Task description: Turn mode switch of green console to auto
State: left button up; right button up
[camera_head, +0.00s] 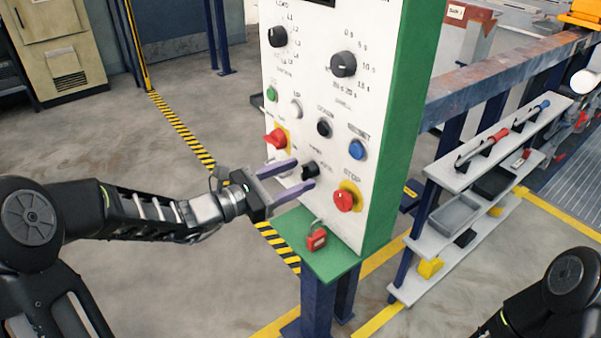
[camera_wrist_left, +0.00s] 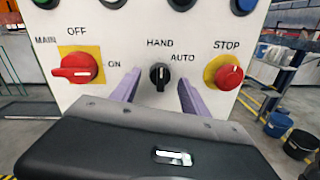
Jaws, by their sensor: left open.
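The green console (camera_head: 385,130) has a white front panel with knobs, buttons and lettering. Its mode switch (camera_head: 310,170) is a small black knob low on the panel. In the left wrist view the mode switch (camera_wrist_left: 160,75) has its white mark upright, toward HAND; AUTO is printed to its upper right. My left gripper (camera_head: 305,174) is open, with its two purple fingers pointing at the panel. In the wrist view the fingers (camera_wrist_left: 157,84) lie left and right of the knob, apart from it; how deep they reach is hard to tell. My right gripper is out of view.
The red MAIN switch (camera_wrist_left: 75,68) and red STOP button (camera_wrist_left: 228,76) flank the mode switch. A red padlock (camera_head: 316,239) sits on the green ledge (camera_head: 330,262) below. A shelf rack (camera_head: 445,215) stands at the right. The floor left of the console is open.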

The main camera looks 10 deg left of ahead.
pick_arm(q)
jog(key=shift+x, duration=0.9)
jog(key=shift+c, duration=0.5)
grip_shut()
